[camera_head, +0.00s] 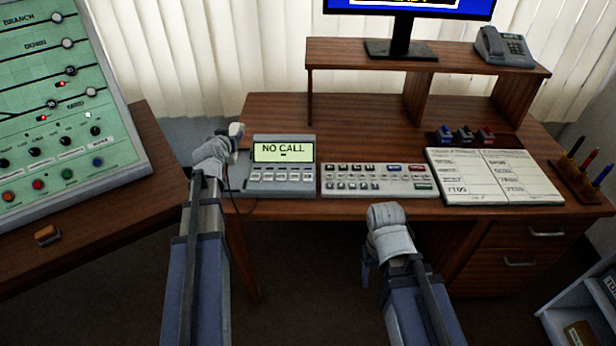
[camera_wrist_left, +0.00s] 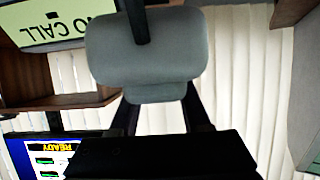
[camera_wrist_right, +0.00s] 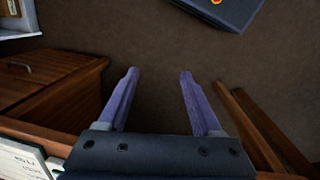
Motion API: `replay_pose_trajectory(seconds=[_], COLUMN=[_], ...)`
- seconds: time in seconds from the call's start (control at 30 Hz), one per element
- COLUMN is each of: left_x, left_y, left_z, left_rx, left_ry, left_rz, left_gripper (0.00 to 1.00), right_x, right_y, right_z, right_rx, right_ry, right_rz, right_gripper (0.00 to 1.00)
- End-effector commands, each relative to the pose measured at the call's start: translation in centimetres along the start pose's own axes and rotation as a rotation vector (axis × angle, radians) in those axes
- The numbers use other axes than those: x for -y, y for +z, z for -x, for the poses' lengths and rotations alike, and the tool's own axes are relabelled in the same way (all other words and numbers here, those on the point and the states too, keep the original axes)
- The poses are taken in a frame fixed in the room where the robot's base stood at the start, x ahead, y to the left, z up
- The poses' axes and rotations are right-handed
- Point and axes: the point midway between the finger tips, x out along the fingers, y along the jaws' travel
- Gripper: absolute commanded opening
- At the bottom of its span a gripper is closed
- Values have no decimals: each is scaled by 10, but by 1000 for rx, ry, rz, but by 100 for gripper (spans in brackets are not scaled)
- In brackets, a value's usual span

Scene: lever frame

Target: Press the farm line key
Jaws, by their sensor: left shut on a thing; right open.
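A grey desk phone console (camera_head: 283,178) stands on the desk, its display (camera_head: 283,152) reading "NO CALL". A row of pale keys (camera_head: 281,177) lies below the display; their labels are too small to read, so I cannot tell which is the farm line key. My left gripper (camera_head: 230,142) is shut on a grey handset (camera_wrist_left: 145,50), raised just left of the console. A dark cord hangs beneath it. My right gripper (camera_wrist_right: 158,72) is open and empty, pointing down in front of the desk edge; in the head view its fingers are mostly hidden by the wrist.
A keypad panel (camera_head: 377,181) sits right of the console, then an open logbook (camera_head: 493,177), stamps (camera_head: 466,135) and a pen holder (camera_head: 583,178). A green control panel (camera_head: 70,115) stands at left. A monitor (camera_head: 402,48) and another telephone (camera_head: 503,46) are on the shelf.

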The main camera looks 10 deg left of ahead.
Motion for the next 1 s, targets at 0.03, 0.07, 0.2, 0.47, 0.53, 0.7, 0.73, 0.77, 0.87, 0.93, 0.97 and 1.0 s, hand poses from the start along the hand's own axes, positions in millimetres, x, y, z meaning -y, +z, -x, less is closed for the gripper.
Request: replay_pose_trajectory(seconds=[0.03,0.07,0.2,0.47,0.53,0.7,0.73,0.77,0.87,0.93,0.97,1.0], left_x=[0,0,0,0,0,0,0,0,0,0,0,0], left_y=[0,0,0,0,0,0,0,0,0,0,0,0], left_z=[0,0,0,0,0,0,0,0,0,0,0,0], left_rx=[-1,-1,-1,-1,-1,-1,-1,-1,-1,-1,-1,-1], left_ry=[0,0,0,0,0,0,0,0,0,0,0,0], left_rz=[0,0,0,0,0,0,0,0,0,0,0,0], left_gripper=[0,0,0,0,0,0,0,0,0,0,0,0], right_x=[0,0,0,0,0,0,0,0,0,0,0,0], right_y=[0,0,0,0,0,0,0,0,0,0,0,0], right_z=[0,0,0,0,0,0,0,0,0,0,0,0], right_rx=[0,0,0,0,0,0,0,0,0,0,0,0], right_ry=[0,0,0,0,0,0,0,0,0,0,0,0], right_rz=[0,0,0,0,0,0,0,0,0,0,0,0], right_gripper=[60,56,40,11,3,0,0,0,0,0,0,0])
